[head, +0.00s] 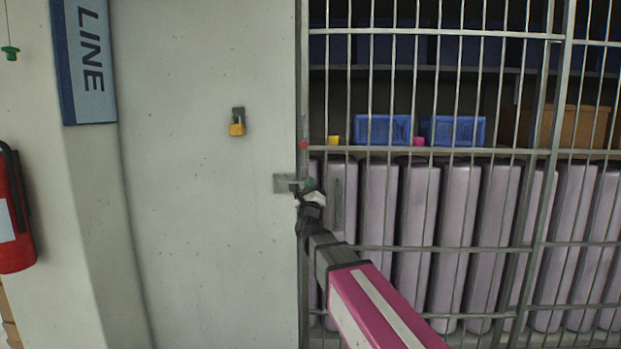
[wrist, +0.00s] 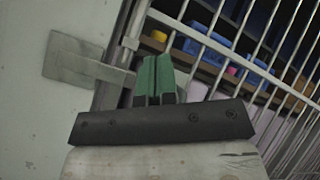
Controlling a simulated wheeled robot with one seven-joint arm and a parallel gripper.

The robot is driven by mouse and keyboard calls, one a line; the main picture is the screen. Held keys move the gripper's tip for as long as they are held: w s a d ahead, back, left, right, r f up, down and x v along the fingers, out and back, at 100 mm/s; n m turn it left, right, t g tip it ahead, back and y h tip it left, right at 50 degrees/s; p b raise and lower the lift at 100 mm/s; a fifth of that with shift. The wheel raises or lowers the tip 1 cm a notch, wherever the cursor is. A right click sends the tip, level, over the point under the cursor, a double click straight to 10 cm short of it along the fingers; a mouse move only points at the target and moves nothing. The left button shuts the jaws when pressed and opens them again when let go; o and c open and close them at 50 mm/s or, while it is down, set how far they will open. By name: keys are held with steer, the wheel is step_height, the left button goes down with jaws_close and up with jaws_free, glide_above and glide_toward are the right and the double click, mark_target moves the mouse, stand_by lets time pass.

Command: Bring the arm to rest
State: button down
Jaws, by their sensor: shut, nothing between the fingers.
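My gripper (head: 308,184) is at the end of my pink and grey arm, in front of the left edge of the barred gate (head: 432,151). In the wrist view my gripper's green fingers (wrist: 154,78) are together with nothing between them. A metal latch plate (head: 284,184) is on the wall just left of the gripper; it also shows in the wrist view (wrist: 74,68), left of the fingers. Whether the fingers touch the latch or the gate frame I cannot tell.
A padlock (head: 237,127) hangs on the pale wall. A red fire extinguisher (head: 14,215) is at the far left. Behind the bars are blue bins (head: 383,129), a brown box (head: 558,126) and a row of pale purple upright things (head: 458,235). The space before the wall looks clear.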

steer(key=shift+s+f, duration=0.15)
steer(key=s+d+f+n+g+y, duration=0.1)
steer(key=d+f+n+g, duration=0.35)
steer(key=f, duration=0.65)
steer(key=s+d+f+n+g+y, duration=0.1)
steer(key=d+f+n+g, duration=0.1)
steer(key=f+n+g, duration=0.5)
steer(key=d+f+n+g+y, duration=0.15)
steer(key=d+f+n, duration=0.4)
steer(key=f, duration=0.85)
steer(key=s+d+f+n+g+h, duration=0.2)
steer(key=s+d+f+n+g, duration=0.3)
steer(key=s+f, duration=0.3)
steer(key=s+d+f+n+g+h, duration=0.2)
steer(key=s+d+f+n+g, duration=0.4)
steer(key=s+f, duration=0.3)
steer(key=s+g, duration=0.1)
steer(key=s, duration=0.3)
steer(key=shift+d+g, duration=0.25)
steer(key=shift+g, duration=0.05)
